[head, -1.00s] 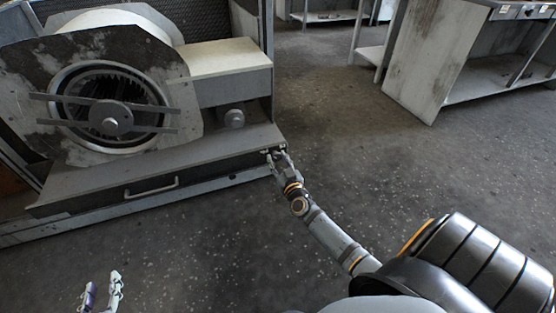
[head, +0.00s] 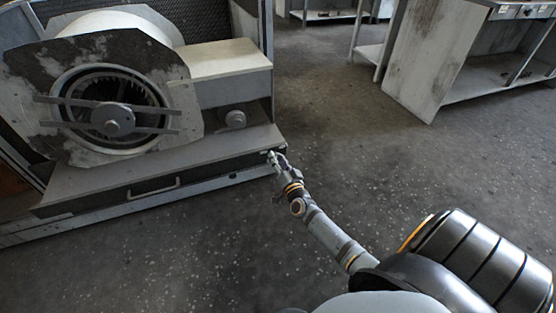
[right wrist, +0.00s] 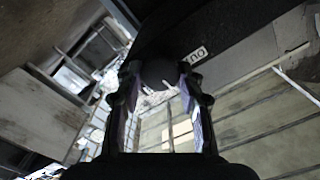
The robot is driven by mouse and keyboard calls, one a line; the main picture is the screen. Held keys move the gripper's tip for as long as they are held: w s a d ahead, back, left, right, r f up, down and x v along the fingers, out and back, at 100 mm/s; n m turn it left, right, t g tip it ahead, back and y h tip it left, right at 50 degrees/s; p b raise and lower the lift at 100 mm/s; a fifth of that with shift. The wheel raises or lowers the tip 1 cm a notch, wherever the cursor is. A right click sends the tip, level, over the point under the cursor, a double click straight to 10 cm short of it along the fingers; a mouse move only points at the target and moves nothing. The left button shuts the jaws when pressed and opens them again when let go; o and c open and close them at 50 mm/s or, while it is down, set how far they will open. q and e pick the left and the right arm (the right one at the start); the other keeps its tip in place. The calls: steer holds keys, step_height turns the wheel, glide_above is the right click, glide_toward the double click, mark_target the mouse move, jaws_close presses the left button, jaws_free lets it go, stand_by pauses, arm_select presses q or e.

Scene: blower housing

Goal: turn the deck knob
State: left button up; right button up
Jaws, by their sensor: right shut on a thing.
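The deck knob (right wrist: 160,73) is a dark round knob on a dark panel, seen in the right wrist view. My right gripper (head: 276,158) is at the right end of the blower housing's deck (head: 190,153). In the wrist view my right gripper's fingers (right wrist: 158,80) stand on both sides of the knob and are shut on it. In the head view the fingers hide most or all of the knob. A small white label with dark letters (right wrist: 198,55) is beside the knob. My left gripper is not in view.
The blower (head: 112,118) with its round inlet and crossbars stands above the deck. A smaller round grey knob (head: 235,119) is on the box to its right. A drawer handle (head: 153,188) is on the deck front. A grey bench (head: 440,60) stands at the right; the floor between is clear.

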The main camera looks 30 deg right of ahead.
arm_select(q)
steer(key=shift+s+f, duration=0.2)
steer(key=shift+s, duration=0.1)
arm_select(e)
steer(key=shift+m, duration=0.6)
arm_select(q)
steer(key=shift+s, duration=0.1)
arm_select(e)
steer(key=o, duration=1.2)
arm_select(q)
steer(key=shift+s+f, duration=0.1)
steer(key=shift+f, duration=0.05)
arm_select(e)
steer(key=shift+s, duration=0.1)
steer(key=v, duration=1.1)
steer(key=shift+s, duration=0.4)
